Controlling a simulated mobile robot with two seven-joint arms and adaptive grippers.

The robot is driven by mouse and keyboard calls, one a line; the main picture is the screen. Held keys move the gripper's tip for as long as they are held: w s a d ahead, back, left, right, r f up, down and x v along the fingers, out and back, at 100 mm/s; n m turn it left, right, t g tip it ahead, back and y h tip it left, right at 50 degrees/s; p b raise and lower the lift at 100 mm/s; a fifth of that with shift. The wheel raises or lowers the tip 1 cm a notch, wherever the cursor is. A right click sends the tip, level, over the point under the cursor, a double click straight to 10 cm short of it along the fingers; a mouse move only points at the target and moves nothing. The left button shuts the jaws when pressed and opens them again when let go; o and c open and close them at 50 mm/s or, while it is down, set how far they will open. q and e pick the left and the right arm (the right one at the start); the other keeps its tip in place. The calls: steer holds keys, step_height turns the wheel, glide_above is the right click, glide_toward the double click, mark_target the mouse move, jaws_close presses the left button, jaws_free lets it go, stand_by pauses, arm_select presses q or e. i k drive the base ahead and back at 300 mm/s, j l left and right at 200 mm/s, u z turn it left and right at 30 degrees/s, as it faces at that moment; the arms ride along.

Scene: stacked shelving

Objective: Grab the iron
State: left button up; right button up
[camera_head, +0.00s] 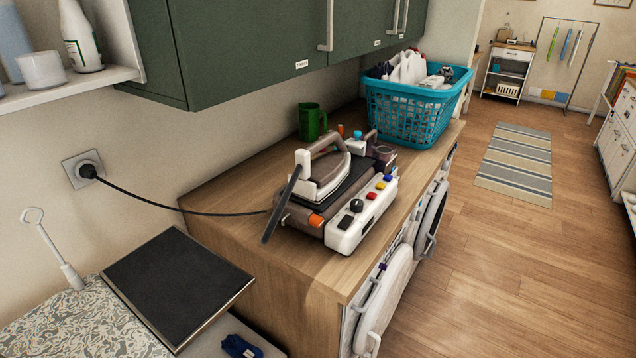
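The iron (322,178) has a white body and a grey-brown handle. It rests tilted on its base station (343,232), which has a white front panel with coloured buttons, an orange knob and a black knob. Both stand on the wooden countertop (230,205), near its front edge. A thick dark cord or strap hangs at the iron's left end. A black cable (180,209) runs from the station's left side to a wall socket (82,169). Neither of my grippers is in view.
A teal laundry basket (412,108) filled with bottles stands behind the iron. A green mug (312,121) is near the wall. Green cabinets (255,50) hang above the counter. A dark panel (178,285) lies at lower left. Open wooden floor (520,240) lies to the right.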

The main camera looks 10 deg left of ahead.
mark_target(319, 178)
steer(key=k+u, duration=0.15)
steer(key=u, duration=0.3)
steer(key=k+j+u, duration=0.1)
steer(key=u, duration=0.3)
steer(key=i+l+u, duration=0.15)
steer(key=l, duration=0.15)
steer(key=l+u, duration=0.2)
steer(key=l, duration=0.15)
steer(key=i+l, duration=0.1)
steer(key=l, duration=0.2)
steer(key=i+l, duration=0.15)
steer(key=l, duration=0.2)
steer(key=i+l, duration=0.1)
steer(key=l, duration=0.2)
